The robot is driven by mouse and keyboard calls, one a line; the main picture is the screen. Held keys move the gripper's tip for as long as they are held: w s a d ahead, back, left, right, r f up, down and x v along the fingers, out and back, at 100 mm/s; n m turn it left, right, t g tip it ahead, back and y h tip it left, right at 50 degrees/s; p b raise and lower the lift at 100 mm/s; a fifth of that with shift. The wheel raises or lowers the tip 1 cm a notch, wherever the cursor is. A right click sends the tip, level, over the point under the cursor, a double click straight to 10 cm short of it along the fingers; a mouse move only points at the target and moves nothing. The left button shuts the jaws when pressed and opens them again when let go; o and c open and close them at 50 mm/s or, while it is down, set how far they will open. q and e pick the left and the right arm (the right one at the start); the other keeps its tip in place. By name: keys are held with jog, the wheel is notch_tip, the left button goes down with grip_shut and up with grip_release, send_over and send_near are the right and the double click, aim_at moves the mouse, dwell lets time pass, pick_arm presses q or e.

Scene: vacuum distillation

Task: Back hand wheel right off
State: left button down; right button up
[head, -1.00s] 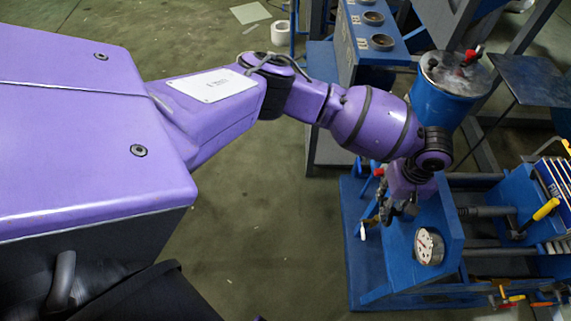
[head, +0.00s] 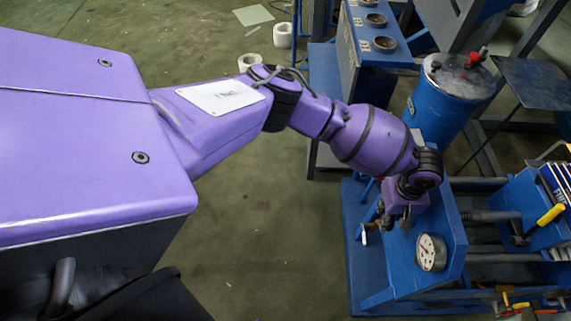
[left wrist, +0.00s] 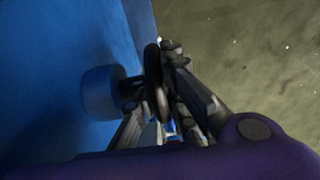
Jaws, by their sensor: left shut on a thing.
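A dark hand wheel (left wrist: 153,82) shows nearly edge-on in the left wrist view. It sits on a short dark stem in front of a round blue boss (left wrist: 101,92) on a blue panel. My left gripper (left wrist: 172,112) has its fingers on either side of the wheel's rim and is shut on it. In the head view my left gripper (head: 385,218) is at the left side of the blue stand (head: 438,205), beside a round white gauge (head: 431,252). There the wheel is mostly hidden by the gripper and wrist. My right gripper is not in view.
A blue canister (head: 445,100) with a red-handled top stands behind my wrist. A blue rack with round openings (head: 376,42) stands farther back. A tool shelf with a yellow-handled tool (head: 550,215) is at the right. Bare floor (head: 270,220) lies left of the stand.

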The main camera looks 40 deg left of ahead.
pick_arm(q)
jog(key=shift+g+h, duration=0.9)
jog(key=shift+g, duration=0.3)
jog(key=c, duration=1.8)
grip_release()
jog(key=v, duration=1.2)
jog(key=shift+s, duration=0.1)
